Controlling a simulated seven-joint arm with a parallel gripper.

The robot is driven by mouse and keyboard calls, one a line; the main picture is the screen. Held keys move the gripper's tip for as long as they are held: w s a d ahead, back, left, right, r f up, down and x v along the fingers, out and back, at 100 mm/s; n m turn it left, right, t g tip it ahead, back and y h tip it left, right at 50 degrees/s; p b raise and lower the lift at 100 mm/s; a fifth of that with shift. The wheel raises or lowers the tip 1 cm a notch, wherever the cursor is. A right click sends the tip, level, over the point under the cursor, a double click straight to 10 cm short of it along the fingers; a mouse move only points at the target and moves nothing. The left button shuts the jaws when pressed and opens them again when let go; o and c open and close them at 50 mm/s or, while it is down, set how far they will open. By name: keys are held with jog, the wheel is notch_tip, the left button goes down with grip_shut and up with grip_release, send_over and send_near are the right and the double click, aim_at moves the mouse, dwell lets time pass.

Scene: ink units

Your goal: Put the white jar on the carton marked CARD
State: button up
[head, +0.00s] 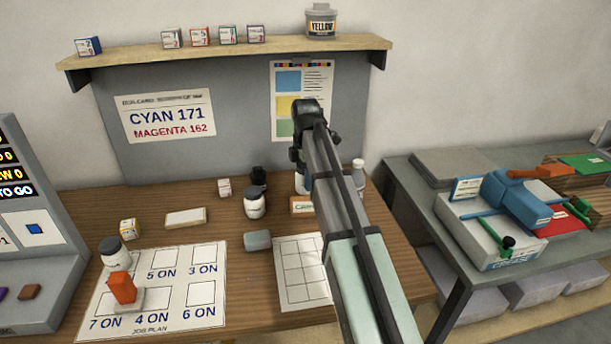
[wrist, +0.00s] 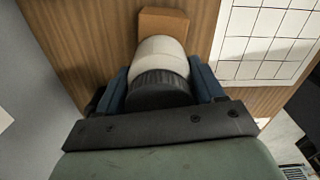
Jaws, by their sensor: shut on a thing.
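In the wrist view my gripper (wrist: 162,80) is shut on a white jar (wrist: 158,50) with a ribbed black lid, one blue finger on each side. An orange-brown carton (wrist: 163,22) shows just past the jar's base; I cannot tell whether the jar touches it. In the head view a carton (head: 302,206) with a pale label stands beside the grid sheet, partly covered by my arm. Its label is too small and covered to read surely. A sliver of a white jar (head: 299,183) shows just above this carton. My gripper is hidden behind my arm there.
Another white, dark-lidded jar (head: 255,204) stands left of the carton; one more (head: 113,252) is on the job plan sheet (head: 180,285). A white bottle (head: 358,176) stands right of my arm.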

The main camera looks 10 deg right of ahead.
jog(key=shift+f, duration=0.15)
jog(key=o, duration=1.2)
jog(key=shift+c, duration=0.2)
notch_tip(320, 180, up, 12)
jog(key=shift+r, duration=0.2)
